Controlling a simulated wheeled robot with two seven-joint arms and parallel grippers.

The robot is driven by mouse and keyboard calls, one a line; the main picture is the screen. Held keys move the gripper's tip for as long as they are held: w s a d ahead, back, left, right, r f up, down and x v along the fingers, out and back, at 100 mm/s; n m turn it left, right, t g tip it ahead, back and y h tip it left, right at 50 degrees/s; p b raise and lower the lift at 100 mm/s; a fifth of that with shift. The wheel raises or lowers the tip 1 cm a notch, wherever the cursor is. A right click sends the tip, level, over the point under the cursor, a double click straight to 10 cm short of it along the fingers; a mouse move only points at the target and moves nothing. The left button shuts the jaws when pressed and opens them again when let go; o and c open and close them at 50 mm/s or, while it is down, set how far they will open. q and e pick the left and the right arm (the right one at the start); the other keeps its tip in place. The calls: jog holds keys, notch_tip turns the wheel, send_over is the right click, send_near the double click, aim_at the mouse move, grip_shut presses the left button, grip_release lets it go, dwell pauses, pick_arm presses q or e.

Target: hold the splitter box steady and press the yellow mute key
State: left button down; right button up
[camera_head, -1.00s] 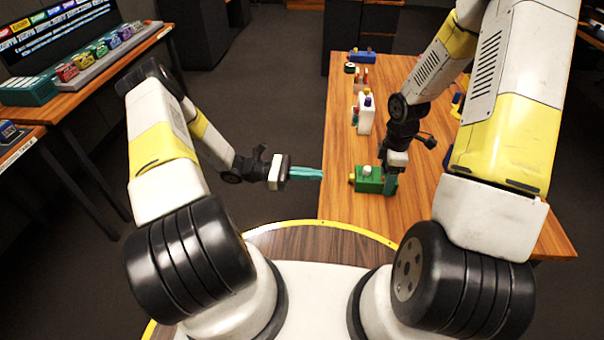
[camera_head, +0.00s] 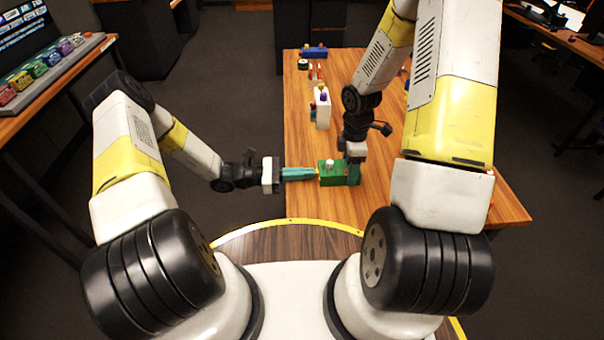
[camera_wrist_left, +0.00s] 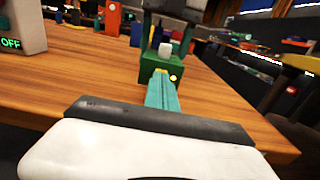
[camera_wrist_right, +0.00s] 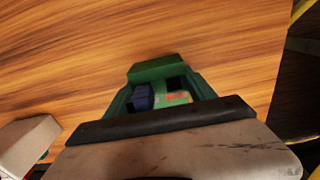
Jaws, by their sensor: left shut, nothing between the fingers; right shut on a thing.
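The green splitter box (camera_head: 328,176) stands on the wooden table with a white knob on top. In the right wrist view the box (camera_wrist_right: 160,68) sits between the fingers of my right gripper (camera_head: 353,173), which is shut on it. My left gripper (camera_head: 316,173) is shut and empty, its teal fingertips pointing at the box's left side. In the left wrist view a yellow piece, seemingly the mute key (camera_wrist_left: 162,72), shows at the fingertips, mostly hidden by them. The tips are at or very near it; I cannot tell whether it is pressed in. A small yellow dot (camera_wrist_left: 173,77) shows beside it.
A white device (camera_head: 322,108) stands on the table behind the box. A blue object (camera_head: 314,51) and small items lie at the far end. The table (camera_head: 303,205) is bare in front of the box. A side table with coloured boxes (camera_head: 40,68) is far left.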

pick_arm(q)
jog(key=shift+d, duration=0.55)
pick_arm(e)
jog(key=shift+a, duration=0.2)
jog(key=shift+d, duration=0.2)
pick_arm(q)
jog(key=a, duration=1.4)
pick_arm(e)
jog(key=o, duration=1.6)
jog(key=shift+c, duration=0.2)
